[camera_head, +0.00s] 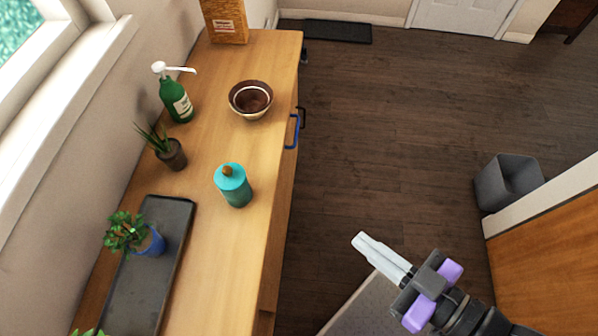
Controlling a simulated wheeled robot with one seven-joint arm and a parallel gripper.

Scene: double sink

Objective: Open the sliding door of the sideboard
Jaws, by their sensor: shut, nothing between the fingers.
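The wooden sideboard (212,180) runs along the left wall, seen from above. Its front face shows only as a narrow strip at a steep angle, so the door panels are mostly hidden. A blue handle (292,131) sticks out from the front near the middle, with a dark handle (302,117) just beyond it. My gripper (362,239) is shut and empty over the floor, to the right of the sideboard and below the handles in the picture. It is well apart from both handles and the front face.
On the sideboard top stand a teal bottle (236,190), a bowl (250,99), a green pump bottle (176,98), potted plants and a dark tray (185,215). A grey bin (507,182) stands at right near a wooden panel (550,240). The dark floor (400,130) between is clear.

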